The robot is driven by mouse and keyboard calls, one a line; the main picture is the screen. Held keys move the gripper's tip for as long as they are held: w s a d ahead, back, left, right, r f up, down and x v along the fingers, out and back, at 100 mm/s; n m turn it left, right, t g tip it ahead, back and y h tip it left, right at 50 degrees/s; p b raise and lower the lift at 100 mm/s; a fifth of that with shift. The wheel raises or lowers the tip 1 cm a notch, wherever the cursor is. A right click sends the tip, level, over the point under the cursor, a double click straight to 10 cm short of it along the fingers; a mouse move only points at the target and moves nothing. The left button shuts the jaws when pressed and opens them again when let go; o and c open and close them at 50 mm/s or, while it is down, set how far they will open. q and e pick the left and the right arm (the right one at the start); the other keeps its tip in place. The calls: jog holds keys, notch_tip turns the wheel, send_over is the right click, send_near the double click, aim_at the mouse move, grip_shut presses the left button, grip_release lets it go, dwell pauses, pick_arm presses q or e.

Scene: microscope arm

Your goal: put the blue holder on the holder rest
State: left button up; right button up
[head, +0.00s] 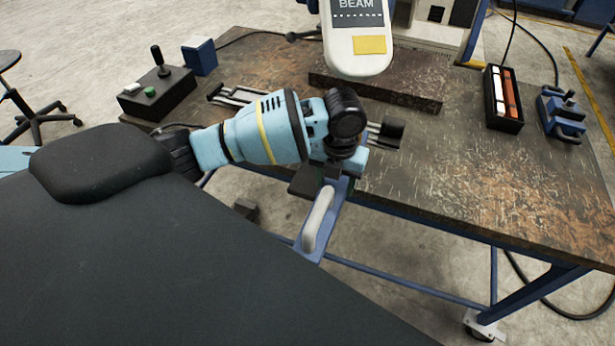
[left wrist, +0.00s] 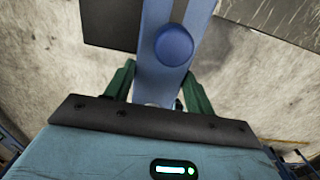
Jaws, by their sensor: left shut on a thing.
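My left gripper (head: 325,184) is at the table's front edge, shut on the blue holder (head: 337,212). The holder is a long blue piece with a pale rounded inset; it hangs out toward me past the edge, clear of the floor. In the left wrist view the holder (left wrist: 158,80) runs between the green fingers (left wrist: 160,88) and carries a round blue knob. A low metal rail (head: 235,95) with dark ends lies on the table behind my wrist, partly hidden; I cannot tell whether it is the holder rest. My right gripper is not in view.
The worn table (head: 455,180) has free room at right. A beam machine head (head: 358,40) hangs above a dark slab (head: 400,92). A joystick box (head: 158,92) and small blue block (head: 200,56) stand at left, an open black box (head: 503,98) and blue vise (head: 561,112) at right.

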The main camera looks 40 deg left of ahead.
pick_arm(q)
send_over(309, 188)
jog(key=d, duration=0.1)
jog(key=shift+w+d+f, duration=0.1)
jog(key=shift+w+f, duration=0.05)
jog(key=shift+f, duration=0.05)
jog(key=shift+a+p, duration=0.3)
jog(key=shift+a, duration=0.35)
jog(key=shift+f, duration=1.95)
jog(key=o, duration=1.6)
jog(key=shift+c, duration=0.2)
jog(key=shift+f, duration=0.1)
notch_tip(309, 188, up, 8)
